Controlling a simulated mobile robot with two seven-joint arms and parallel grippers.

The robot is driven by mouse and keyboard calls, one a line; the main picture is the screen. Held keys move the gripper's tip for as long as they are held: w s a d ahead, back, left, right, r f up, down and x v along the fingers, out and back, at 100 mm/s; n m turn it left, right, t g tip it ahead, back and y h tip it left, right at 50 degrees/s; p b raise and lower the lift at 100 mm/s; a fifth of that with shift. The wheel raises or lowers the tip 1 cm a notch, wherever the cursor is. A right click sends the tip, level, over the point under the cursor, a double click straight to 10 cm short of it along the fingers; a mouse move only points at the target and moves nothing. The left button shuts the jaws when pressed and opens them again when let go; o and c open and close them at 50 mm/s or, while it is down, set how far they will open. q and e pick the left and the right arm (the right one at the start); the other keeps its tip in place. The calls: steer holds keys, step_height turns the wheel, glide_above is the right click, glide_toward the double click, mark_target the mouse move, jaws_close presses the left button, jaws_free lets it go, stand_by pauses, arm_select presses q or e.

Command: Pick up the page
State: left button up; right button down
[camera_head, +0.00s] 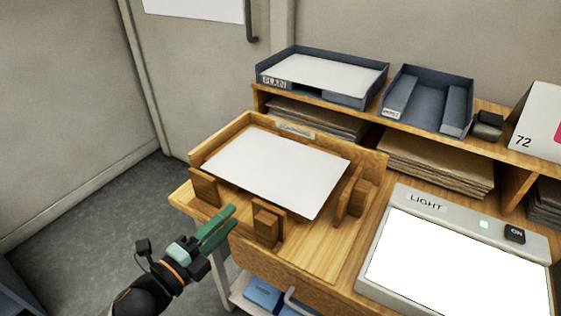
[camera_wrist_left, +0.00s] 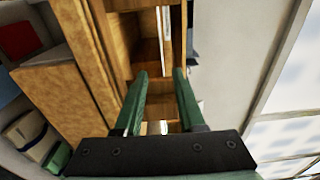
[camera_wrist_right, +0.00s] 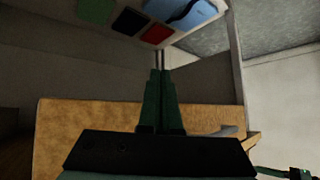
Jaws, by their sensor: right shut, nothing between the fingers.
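A white page (camera_head: 275,170) lies on a wooden holder (camera_head: 370,160) with upright blocks along its front and right side. My left gripper (camera_head: 234,222) is open and empty in front of the holder's near left corner, apart from the page. In the left wrist view its green fingers (camera_wrist_left: 160,75) point at the wooden blocks, with a thin pale edge ahead that may be the page. My right gripper (camera_wrist_right: 158,73) is shut and empty in the right wrist view, by a wooden panel; it is outside the head view.
A tray labelled PLAIN (camera_head: 340,98) holds another white sheet on the shelf, beside an empty-looking divided tray (camera_head: 430,95). A lit light box (camera_head: 460,265) fills the table's right side. Brown sheets (camera_head: 435,165) are stacked under the shelf.

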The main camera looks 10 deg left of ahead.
mark_target(260, 187)
arm_select(q)
steer(key=x, duration=0.5)
steer(key=shift+w+d, duration=0.15)
steer(key=shift+w, duration=0.25)
steer(key=shift+x, duration=2.7)
steer(key=shift+d+r, duration=0.1)
steer(key=shift+r, duration=0.05)
jaws_close()
